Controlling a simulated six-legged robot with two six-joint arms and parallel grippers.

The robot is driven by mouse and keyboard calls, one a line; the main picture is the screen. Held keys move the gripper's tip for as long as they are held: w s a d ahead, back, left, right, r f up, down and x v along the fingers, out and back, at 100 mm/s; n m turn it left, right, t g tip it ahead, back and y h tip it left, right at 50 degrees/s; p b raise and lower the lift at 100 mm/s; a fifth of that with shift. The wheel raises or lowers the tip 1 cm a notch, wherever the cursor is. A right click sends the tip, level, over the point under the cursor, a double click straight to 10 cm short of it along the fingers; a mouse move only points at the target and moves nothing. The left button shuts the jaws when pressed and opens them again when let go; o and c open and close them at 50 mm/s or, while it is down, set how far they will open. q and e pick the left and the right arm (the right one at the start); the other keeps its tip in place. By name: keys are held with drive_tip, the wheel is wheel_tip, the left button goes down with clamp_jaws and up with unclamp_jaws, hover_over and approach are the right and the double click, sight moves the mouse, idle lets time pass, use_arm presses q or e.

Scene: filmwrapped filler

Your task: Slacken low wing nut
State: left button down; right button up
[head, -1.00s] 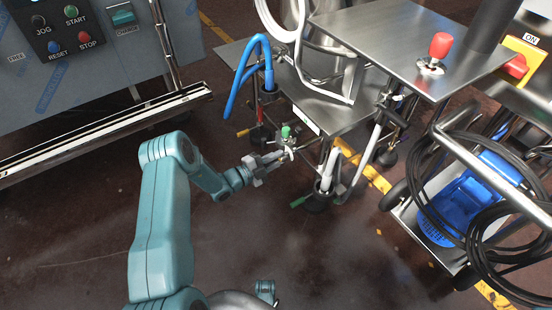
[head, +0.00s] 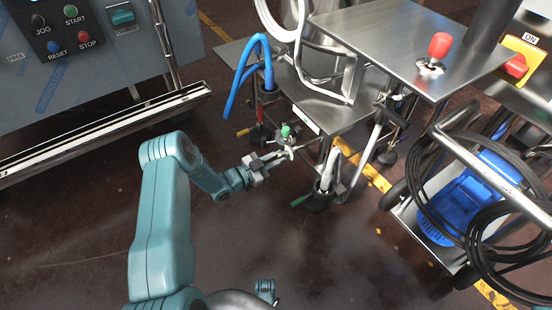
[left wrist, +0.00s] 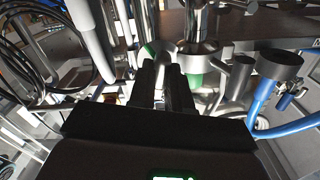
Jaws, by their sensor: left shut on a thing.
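My left gripper (head: 280,156) reaches in from the left to a small metal clamp below the green-capped fitting (head: 286,131), beside the steel table frame. In the left wrist view its dark fingers (left wrist: 166,75) are close together, shut on a pale metal piece, which I take to be the low wing nut (left wrist: 162,57). The wing nut sits against a round metal collar (left wrist: 193,52). A green part (left wrist: 195,80) shows by the collar. The fingers hide part of the wing nut.
The steel table (head: 335,112) stands just behind the clamp. A blue hose (head: 240,80) hangs to its left. A cart with a blue unit (head: 465,205) and black cable is farther right. The floor in front is open.

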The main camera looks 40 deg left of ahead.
use_arm(q)
drive_tip(key=shift+w+r, duration=0.1)
drive_tip(key=shift+r, duration=0.05)
idle(0.4)
drive_tip(key=c, duration=1.1)
unclamp_jaws()
drive_tip(key=shift+o, duration=0.2)
drive_tip(key=p+v, duration=0.3)
drive_tip(key=v, duration=1.3)
drive_tip(key=shift+s, duration=0.25)
